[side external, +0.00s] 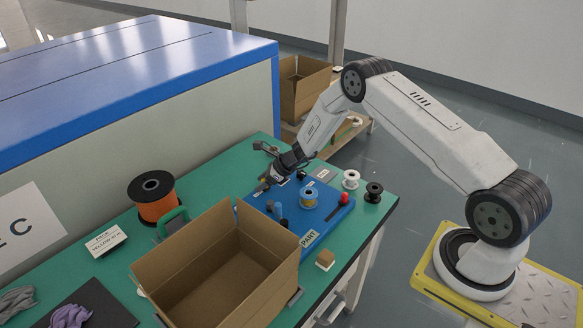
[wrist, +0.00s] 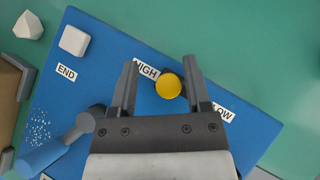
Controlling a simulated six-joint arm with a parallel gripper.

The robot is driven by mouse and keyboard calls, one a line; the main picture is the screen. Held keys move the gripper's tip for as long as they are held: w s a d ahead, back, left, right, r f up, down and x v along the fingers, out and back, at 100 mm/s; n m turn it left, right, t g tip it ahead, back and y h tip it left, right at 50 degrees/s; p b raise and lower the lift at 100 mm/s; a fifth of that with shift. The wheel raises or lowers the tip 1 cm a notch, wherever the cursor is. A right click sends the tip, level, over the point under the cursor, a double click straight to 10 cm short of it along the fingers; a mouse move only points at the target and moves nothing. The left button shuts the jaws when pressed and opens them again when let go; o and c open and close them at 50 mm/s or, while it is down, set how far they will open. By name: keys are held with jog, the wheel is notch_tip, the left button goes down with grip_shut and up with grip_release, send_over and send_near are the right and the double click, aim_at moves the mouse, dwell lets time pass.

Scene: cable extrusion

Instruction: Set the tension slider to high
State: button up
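The tension slider shows as a round yellow knob (wrist: 168,86) on the blue board (wrist: 105,55) in the wrist view. The HIGH label (wrist: 146,70) lies just left of the knob, partly covered by my left finger. The LOW label (wrist: 222,112) lies to the right, past my right finger. My gripper (wrist: 161,75) is open, with one finger on each side of the knob. The knob is nearer the right finger; whether they touch I cannot tell. In the side view my gripper (side external: 270,180) is low over the far left corner of the board (side external: 325,222).
A white block (wrist: 74,40) stands by the END label (wrist: 66,72). A blue and grey cylindrical part (wrist: 60,145) lies lower left.

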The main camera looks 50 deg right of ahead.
jog(key=shift+d, duration=0.2)
jog(key=shift+s+r, duration=0.15)
jog(key=shift+v, duration=3.65)
jog(key=shift+s+a+r+n, duration=0.3)
jog(key=shift+a+r+n, duration=0.1)
jog(key=shift+a+n, duration=0.1)
jog(key=s+a+r+n+g+h, duration=0.1)
jog(key=s+a+r+n, duration=0.2)
jog(key=s+n, duration=0.5)
jog(key=s+a+r+n+g+h, duration=0.2)
jog(key=s+a+r+n, duration=0.2)
jog(key=s+n, duration=0.5)
jog(key=s+a+r+n+g+h, duration=0.1)
jog(key=s+a+r+n+h, duration=0.1)
jog(key=s+a+r+n, duration=0.2)
jog(key=s+r+n, duration=0.3)
jog(key=s+n, duration=0.1)
jog(key=n, duration=0.3)
jog(key=shift+s+r+g, duration=0.15)
jog(key=shift+g, duration=0.25)
